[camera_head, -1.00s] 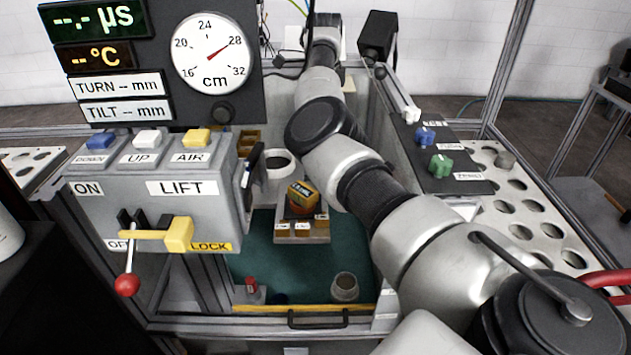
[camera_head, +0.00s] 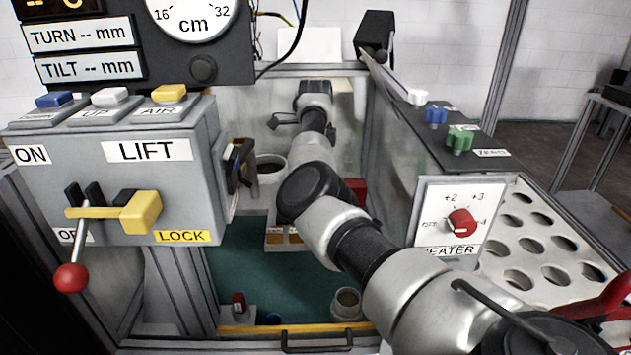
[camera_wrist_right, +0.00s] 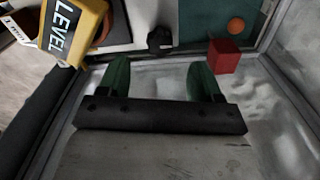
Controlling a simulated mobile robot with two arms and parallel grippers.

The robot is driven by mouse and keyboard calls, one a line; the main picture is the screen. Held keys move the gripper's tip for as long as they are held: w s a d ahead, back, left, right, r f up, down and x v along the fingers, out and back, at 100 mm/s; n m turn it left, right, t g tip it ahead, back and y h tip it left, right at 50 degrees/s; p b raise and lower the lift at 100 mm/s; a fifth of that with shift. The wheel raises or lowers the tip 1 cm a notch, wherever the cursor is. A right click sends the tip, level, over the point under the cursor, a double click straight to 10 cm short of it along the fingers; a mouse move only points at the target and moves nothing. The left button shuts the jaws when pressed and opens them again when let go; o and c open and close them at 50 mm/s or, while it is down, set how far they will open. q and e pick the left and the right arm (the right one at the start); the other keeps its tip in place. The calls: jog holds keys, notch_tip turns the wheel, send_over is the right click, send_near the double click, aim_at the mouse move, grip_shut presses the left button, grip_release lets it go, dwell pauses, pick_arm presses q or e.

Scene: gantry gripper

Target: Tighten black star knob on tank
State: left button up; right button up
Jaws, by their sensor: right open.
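In the right wrist view a black star-shaped knob (camera_wrist_right: 160,41) stands against a pale panel, just beyond my right gripper (camera_wrist_right: 161,78). The gripper's two green fingers are spread wide and nothing is between them. The knob appears ahead of the fingers, roughly centred, and apart from them. In the head view my right arm reaches into the tank (camera_head: 395,150). The gripper there is mostly hidden behind the arm and I cannot make out its fingers or the star knob clearly. My left gripper is in neither view.
A yellow LEVEL block (camera_wrist_right: 75,30) is left of the fingers and a red block (camera_wrist_right: 223,56) is right of them. The LIFT box (camera_head: 110,180) stands at the left, the heater dial (camera_head: 461,222) at the right. A grey cup (camera_head: 347,303) stands on the green floor.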

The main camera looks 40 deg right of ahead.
jog(key=shift+f, duration=2.8)
jog(key=c, duration=0.9)
jog(key=shift+m, duration=0.3)
